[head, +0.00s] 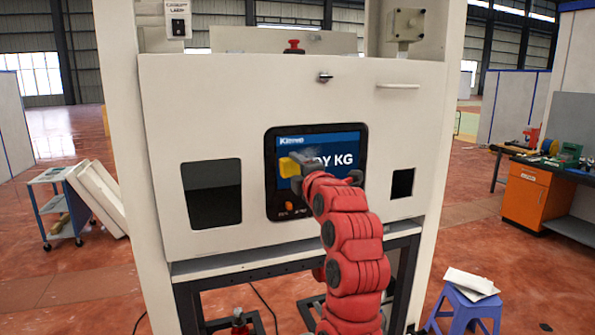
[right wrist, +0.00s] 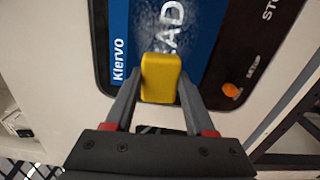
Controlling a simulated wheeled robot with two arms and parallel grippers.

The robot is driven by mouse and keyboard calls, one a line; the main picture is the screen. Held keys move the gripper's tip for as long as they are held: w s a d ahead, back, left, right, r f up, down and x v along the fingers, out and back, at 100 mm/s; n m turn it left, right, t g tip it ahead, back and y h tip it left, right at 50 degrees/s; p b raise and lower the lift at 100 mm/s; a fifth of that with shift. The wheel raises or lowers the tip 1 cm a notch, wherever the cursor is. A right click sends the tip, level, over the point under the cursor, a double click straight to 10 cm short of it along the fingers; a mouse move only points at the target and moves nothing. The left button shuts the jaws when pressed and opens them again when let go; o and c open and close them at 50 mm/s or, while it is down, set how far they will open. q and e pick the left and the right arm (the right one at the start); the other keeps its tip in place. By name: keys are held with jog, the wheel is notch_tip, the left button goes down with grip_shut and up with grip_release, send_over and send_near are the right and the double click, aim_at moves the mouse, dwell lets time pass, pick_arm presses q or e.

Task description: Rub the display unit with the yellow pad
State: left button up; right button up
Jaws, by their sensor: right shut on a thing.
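The display unit (head: 271,192) is a dark-framed screen set in the white front panel of the dispenser, with blue and white areas and partly covered lettering. My right gripper (head: 297,167) is in front of the screen, shut on the yellow pad (head: 289,167). In the right wrist view the yellow pad (right wrist: 160,78) sits between the two fingers and overlaps the screen (right wrist: 205,30); whether it touches cannot be told for sure. A greyish, smeared patch shows on the screen near the pad. My red right arm hides the screen's lower right. My left gripper is not in view.
The white panel (head: 240,100) has a dark opening (head: 212,194) on the left and a smaller one (head: 402,183) on the right. A blue stool (head: 468,305) with papers stands at lower right. A cart (head: 60,205) stands at left, an orange cabinet (head: 537,197) at right.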

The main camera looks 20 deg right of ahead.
jog(key=shift+w+f, duration=0.1)
jog(key=shift+w, duration=0.25)
